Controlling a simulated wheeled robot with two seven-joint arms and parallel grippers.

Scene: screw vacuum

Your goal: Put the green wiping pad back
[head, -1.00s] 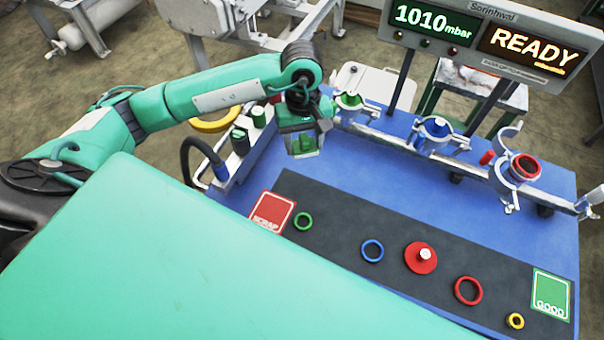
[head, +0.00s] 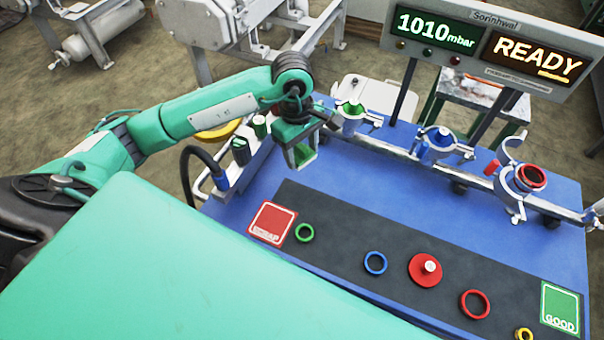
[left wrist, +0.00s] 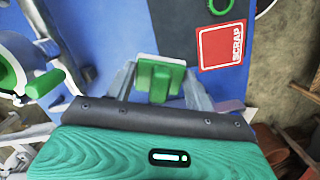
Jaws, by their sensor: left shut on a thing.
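The green wiping pad (left wrist: 158,78), with a pale base, sits between the two fingers of my left gripper (left wrist: 158,88) in the left wrist view. In the head view my left gripper (head: 302,158) is over the far left part of the blue table, right of the rack with dark green-topped cylinders (head: 250,138). The gripper is shut on the pad, which is mostly hidden by the fingers there. Whether the pad touches the table cannot be told. My right gripper is not in view.
A rail with clamp holders (head: 437,146) runs along the back. A display (head: 487,45) stands behind it.

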